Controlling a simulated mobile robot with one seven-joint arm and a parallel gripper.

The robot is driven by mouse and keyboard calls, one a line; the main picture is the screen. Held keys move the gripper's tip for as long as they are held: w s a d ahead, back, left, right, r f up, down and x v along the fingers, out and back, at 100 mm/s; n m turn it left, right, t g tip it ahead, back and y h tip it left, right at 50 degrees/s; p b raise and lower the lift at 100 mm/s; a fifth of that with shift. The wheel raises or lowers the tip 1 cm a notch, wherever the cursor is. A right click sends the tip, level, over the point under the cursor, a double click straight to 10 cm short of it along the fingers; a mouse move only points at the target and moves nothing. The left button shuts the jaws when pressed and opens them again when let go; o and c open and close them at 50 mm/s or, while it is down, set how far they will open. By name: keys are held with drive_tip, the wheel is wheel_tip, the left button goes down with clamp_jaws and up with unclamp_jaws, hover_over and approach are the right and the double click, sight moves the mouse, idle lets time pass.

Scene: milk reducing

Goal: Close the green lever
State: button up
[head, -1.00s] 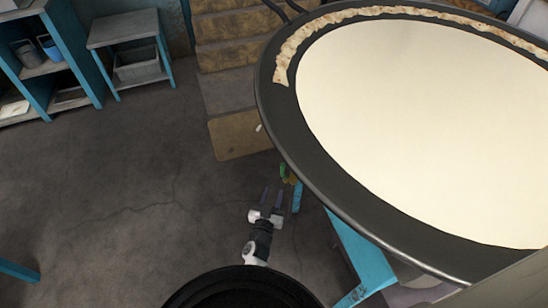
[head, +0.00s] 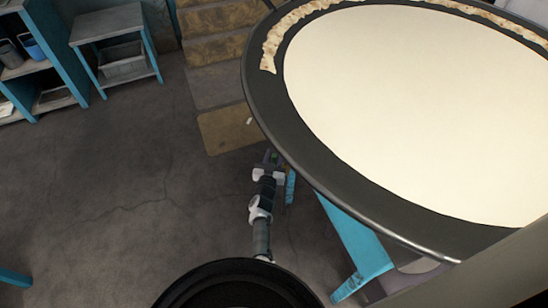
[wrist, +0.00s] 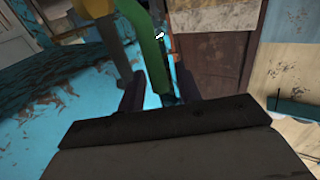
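The green lever (wrist: 152,50) shows in the wrist view, running down from the top edge between the two dark fingers of my gripper (wrist: 159,78). Gaps show on both sides of the lever, so the gripper appears open around it rather than clamped. In the head view my gripper (head: 271,159) is beside the lower left rim of the big round pan. Only a small green bit of the lever shows there, between the fingers. The lever's upper end is cut off in the wrist view.
The wide dark pan (head: 300,150) holds a pale liquid. A blue stand leg (head: 352,245) is under it. A yellowish-orange part (wrist: 95,8) is beside the lever. Steps (head: 215,85) and a small table (head: 108,20) stand behind.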

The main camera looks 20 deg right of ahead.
drive_tip(key=shift+w, duration=0.1)
clamp_jaws()
